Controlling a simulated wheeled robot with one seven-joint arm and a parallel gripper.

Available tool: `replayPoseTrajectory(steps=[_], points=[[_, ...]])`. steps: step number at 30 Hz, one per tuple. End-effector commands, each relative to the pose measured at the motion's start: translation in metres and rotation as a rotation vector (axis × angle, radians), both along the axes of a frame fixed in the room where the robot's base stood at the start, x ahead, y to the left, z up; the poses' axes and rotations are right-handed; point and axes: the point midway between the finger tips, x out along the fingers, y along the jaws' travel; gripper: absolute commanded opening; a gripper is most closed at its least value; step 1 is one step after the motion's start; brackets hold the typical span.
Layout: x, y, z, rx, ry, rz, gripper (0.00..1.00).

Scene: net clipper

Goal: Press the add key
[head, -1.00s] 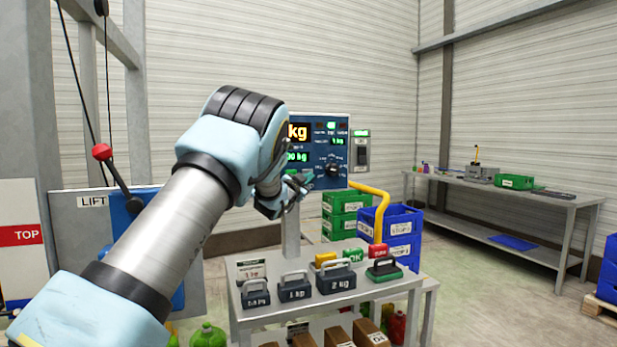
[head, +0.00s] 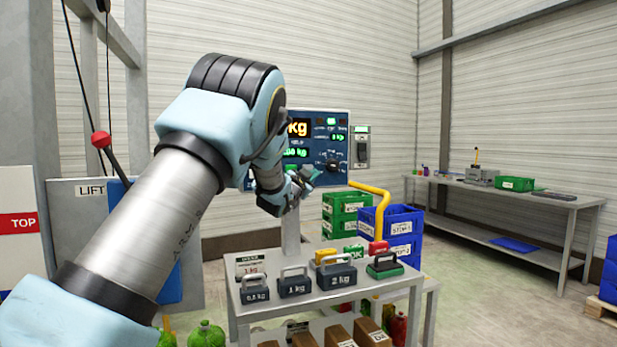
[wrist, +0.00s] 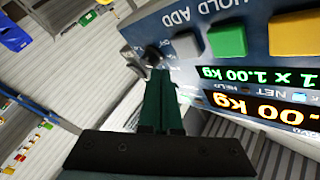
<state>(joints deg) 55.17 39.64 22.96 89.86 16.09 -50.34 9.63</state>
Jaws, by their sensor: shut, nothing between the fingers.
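The blue scale panel (head: 341,160) stands upright behind the weights table. In the wrist view it appears turned over, with a grey key (wrist: 187,45), a green key (wrist: 228,40) and a yellow key (wrist: 295,32) in a row. The label ADD (wrist: 178,19) lies closest to the grey key, with HOLD beside it. My gripper (head: 307,178) is shut and empty in front of the panel's lower part. In the wrist view my gripper (wrist: 158,72) has its dark green fingers together, tips by a dark knob (wrist: 152,55). I cannot tell whether they touch it.
The table (head: 330,300) below holds several handled weights (head: 295,287). Green crates (head: 345,208) and blue crates (head: 402,228) stand behind it. A yellow bent pipe (head: 381,210) rises right of the panel. A workbench (head: 490,190) stands along the right wall.

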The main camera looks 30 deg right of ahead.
Motion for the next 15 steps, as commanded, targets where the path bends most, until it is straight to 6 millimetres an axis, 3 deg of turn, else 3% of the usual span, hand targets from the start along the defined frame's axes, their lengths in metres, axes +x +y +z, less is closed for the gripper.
replayPoseTrajectory(steps=[6, 15], points=[[-0.019, 0.002, -0.002, 0.000, 0.000, -0.001, 0.00], [-0.022, 0.002, 0.000, 0.001, 0.000, -0.001, 0.00]])
